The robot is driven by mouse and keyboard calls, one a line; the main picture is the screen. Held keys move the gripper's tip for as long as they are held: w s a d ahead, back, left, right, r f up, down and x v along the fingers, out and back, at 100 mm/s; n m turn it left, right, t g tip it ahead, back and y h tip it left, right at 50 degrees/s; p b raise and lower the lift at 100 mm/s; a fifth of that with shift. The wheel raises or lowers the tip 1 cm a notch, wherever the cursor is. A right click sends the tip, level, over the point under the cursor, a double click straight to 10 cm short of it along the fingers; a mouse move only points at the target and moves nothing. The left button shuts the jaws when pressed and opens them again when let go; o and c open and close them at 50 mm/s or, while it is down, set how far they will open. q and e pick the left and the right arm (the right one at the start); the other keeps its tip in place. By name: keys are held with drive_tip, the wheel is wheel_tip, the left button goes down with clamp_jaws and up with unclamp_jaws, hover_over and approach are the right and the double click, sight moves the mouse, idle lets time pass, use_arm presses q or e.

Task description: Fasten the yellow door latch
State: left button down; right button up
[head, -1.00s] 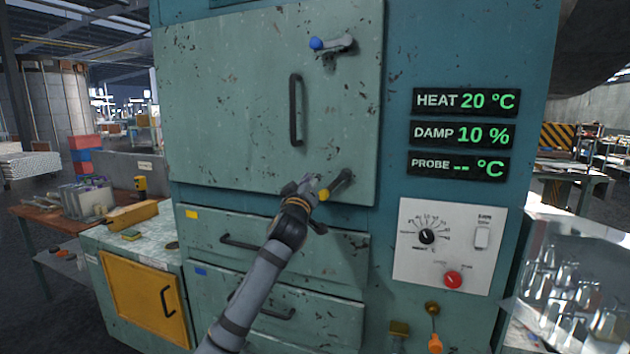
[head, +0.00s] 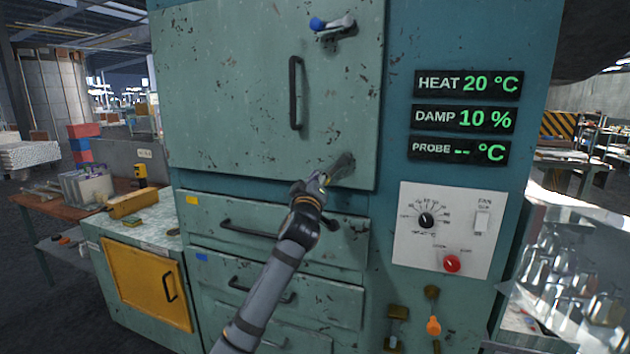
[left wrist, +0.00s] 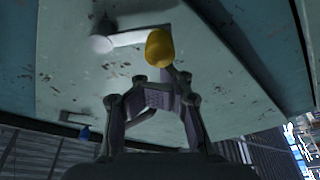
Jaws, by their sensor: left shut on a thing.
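The yellow door latch (head: 342,166) sits at the lower right corner of the large green door (head: 230,110). Its lever slants down and left from its pivot, and its knob is mostly hidden by my gripper in the head view. In the left wrist view the yellow knob (left wrist: 159,48) is at the fingertips, with the pale lever (left wrist: 130,39) running left from it. My left gripper (head: 324,181) is shut on the yellow knob. My right gripper is in neither view.
A blue-knobbed latch (head: 318,24) is at the door's upper right, above a dark door handle (head: 296,93). Drawers with bar handles (head: 249,228) lie just below. A control panel (head: 447,230) is to the right, and glassware (head: 575,270) stands beyond it.

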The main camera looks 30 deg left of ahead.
use_arm(q)
drive_tip(key=d+f+n+b, duration=0.1)
drive_tip(key=n+b, duration=0.1)
drive_tip(key=b, duration=0.1)
drive_tip(key=d+f+n+g+b, duration=0.1)
drive_tip(key=n+b, duration=0.2)
drive_tip(key=w+d+f+n+g+b, duration=0.1)
drive_tip(key=d+n+b, duration=0.1)
drive_tip(key=n+b, duration=0.1)
drive_tip(key=shift+f+y, duration=0.1)
drive_tip(key=shift+y, duration=0.2)
idle(0.6)
